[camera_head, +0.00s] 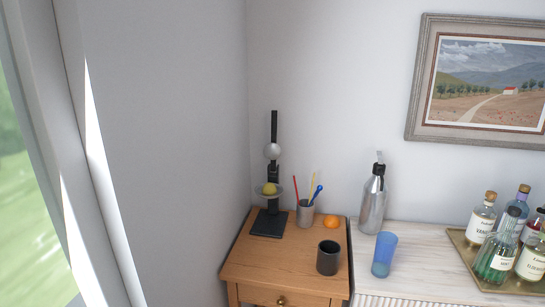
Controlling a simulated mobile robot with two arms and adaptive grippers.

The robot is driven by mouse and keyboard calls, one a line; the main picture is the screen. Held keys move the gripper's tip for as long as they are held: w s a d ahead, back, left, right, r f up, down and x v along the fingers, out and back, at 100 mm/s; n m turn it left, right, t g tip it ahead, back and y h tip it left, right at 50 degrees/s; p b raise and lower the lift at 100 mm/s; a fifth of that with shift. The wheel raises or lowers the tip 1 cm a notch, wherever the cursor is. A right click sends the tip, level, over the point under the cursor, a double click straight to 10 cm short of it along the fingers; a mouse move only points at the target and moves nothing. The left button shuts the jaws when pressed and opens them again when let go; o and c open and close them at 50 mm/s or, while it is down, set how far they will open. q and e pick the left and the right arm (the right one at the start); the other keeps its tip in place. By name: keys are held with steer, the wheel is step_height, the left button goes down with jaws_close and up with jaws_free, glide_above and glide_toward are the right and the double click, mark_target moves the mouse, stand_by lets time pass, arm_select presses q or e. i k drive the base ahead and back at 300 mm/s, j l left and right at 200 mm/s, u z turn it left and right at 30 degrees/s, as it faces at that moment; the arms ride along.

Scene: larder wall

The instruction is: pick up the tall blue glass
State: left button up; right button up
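The tall blue glass (383,255) stands upright on the pale wooden top of the cabinet, near its left front corner. It is see-through and looks empty. It stands in front of a metal bottle, with a small gap to the dark mug on its left. Neither of my grippers shows in the head view.
A wooden side table (257,265) holds a dark mug (328,258), an orange (331,221), a pencil cup (305,214) and a black stand (268,222). A metal bottle (373,203) stands behind the glass. A tray (470,258) of bottles is right; bare top (425,255) lies between.

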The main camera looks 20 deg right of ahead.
mark_target(383, 255)
steer(key=z, duration=1.4)
steer(key=i+l, duration=0.1)
steer(key=l, duration=0.25)
steer(key=i+l, duration=0.1)
steer(key=l, duration=0.2)
steer(key=i+l, duration=0.1)
steer(key=l, duration=0.25)
steer(key=i+l, duration=0.1)
steer(key=l, duration=0.25)
